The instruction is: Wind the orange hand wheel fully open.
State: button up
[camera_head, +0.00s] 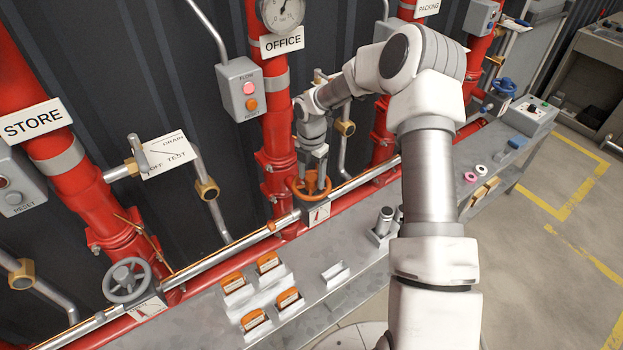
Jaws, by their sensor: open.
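The orange hand wheel (293,186) sits low on the red pipe under the OFFICE sign, just above the grey bench. My gripper (312,184) points down at the wheel from above, with its two fingers apart. The fingertips overlap the wheel in the picture, and I cannot tell whether they touch the rim or spokes. The fingers hide part of the wheel. A small white plate with a dial mark (319,213) is in front of the wheel.
A grey hand wheel (127,280) is on the STORE pipe at left, and a blue one (504,86) at far right. Orange-topped blocks (267,262) lie on the bench (200,325). A silver rail (240,244) runs along the pipes. The floor at right is clear.

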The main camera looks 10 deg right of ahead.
jog(key=m+b, duration=0.2)
jog(key=m, duration=0.3)
jog(key=shift+f+m, duration=0.1)
jog(key=shift+m, duration=0.3)
jog(key=m+b, duration=0.1)
jog(key=m, duration=0.1)
jog(key=shift+m, duration=0.3)
grip_shut()
jog(key=n, duration=0.1)
jog(key=n+p, duration=0.1)
jog(key=n, duration=0.1)
jog(key=shift+r, duration=0.25)
jog(key=n+p, duration=0.1)
jog(key=n, duration=0.3)
jog(key=shift+n+p, duration=0.3)
jog(key=shift+p, duration=0.1)
jog(key=shift+o, duration=1.5)
grip_release()
jog(key=shift+f, duration=0.15)
